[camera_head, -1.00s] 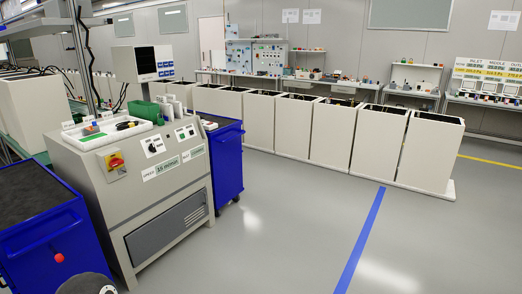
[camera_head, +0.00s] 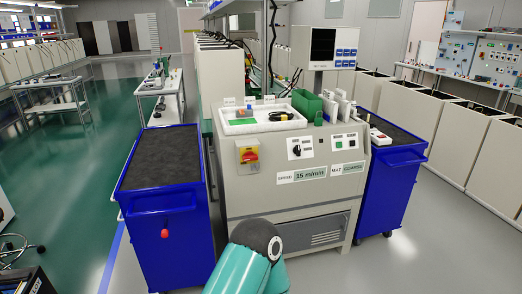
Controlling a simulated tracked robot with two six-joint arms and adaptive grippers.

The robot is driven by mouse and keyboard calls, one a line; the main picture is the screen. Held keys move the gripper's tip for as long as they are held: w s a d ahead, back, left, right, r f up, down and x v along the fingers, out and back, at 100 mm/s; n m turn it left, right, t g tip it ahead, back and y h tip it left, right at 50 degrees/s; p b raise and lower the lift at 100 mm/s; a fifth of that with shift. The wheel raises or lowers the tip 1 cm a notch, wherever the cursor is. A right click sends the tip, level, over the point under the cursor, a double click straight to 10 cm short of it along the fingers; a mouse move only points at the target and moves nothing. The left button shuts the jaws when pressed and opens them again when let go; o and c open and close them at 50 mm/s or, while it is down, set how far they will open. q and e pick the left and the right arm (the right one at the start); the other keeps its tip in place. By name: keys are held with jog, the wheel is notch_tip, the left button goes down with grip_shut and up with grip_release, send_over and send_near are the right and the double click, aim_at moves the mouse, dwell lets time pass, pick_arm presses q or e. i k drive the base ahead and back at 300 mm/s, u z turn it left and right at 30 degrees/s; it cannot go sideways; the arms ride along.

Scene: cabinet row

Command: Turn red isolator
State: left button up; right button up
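The red isolator (camera_head: 249,155) is a red knob on a yellow plate. It sits on the upper left of the grey machine's (camera_head: 240,193) front panel, in the middle of the head view. I cannot make out the exact angle of its handle. A teal and black part of my arm rises from the bottom edge in front of the machine, below and apart from the isolator. Neither gripper shows in the view.
Blue carts with black tops stand at the left (camera_head: 160,195) and right (camera_head: 395,185) of the machine. A white tray (camera_head: 230,129) and a screen (camera_head: 322,45) are on top. Open grey floor (camera_head: 440,245) lies at right. A white trolley (camera_head: 160,88) stands behind left.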

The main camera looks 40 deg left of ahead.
aim_at(249, 156)
jog(key=u, duration=0.45)
jog(key=i, duration=1.35)
jog(key=u, duration=1.15)
jog(key=i, duration=0.65)
jog(key=u, duration=0.3)
jog(key=k, duration=0.9)
jog(key=u, duration=0.15)
jog(key=i, duration=0.9)
jog(key=z, duration=0.1)
